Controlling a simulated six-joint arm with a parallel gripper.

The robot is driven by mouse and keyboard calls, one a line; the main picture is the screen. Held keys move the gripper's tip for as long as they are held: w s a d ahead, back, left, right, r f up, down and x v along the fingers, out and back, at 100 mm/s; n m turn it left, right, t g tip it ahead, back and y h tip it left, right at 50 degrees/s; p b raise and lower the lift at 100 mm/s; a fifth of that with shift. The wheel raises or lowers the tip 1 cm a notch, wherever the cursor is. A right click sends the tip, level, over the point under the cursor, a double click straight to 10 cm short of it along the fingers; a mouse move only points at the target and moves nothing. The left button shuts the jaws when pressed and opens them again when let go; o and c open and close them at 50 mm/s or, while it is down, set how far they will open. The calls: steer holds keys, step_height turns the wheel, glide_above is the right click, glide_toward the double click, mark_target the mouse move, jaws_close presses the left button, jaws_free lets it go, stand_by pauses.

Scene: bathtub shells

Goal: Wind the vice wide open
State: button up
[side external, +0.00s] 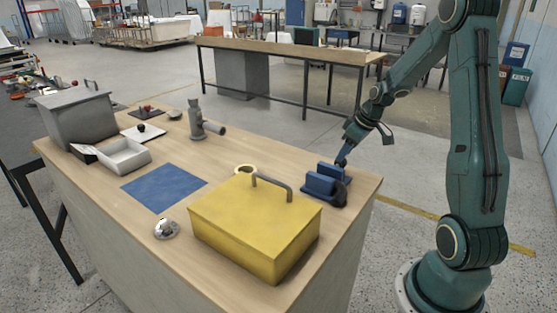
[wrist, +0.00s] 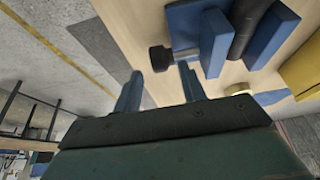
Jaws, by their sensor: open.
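The blue vice (side external: 321,184) stands at the table's right end, with two upright blue jaw plates. In the wrist view its near jaw (wrist: 214,42) and far jaw (wrist: 272,38) stand apart, with a dark rounded bar (wrist: 246,25) between them. A dark knob (wrist: 160,57) sits on the end of the vice's screw. My gripper (side external: 341,160) is beside and behind the vice in the side view. Its two blue fingers are apart and empty in the wrist view (wrist: 162,80). The knob shows beyond the gap between the fingertips; I see no contact.
A yellow box (side external: 250,230) with a grey handle stands close to the vice, with a brass ring (side external: 243,170) behind it. A blue mat (side external: 163,194), grey bin (side external: 78,120), white tray (side external: 124,156) and grey pipe fitting (side external: 198,124) are farther left. The table's right edge is near.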

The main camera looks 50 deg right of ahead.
steer(key=shift+x, duration=1.8)
steer(key=shift+c, duration=0.4)
steer(key=shift+d, duration=0.1)
steer(key=c, duration=0.7)
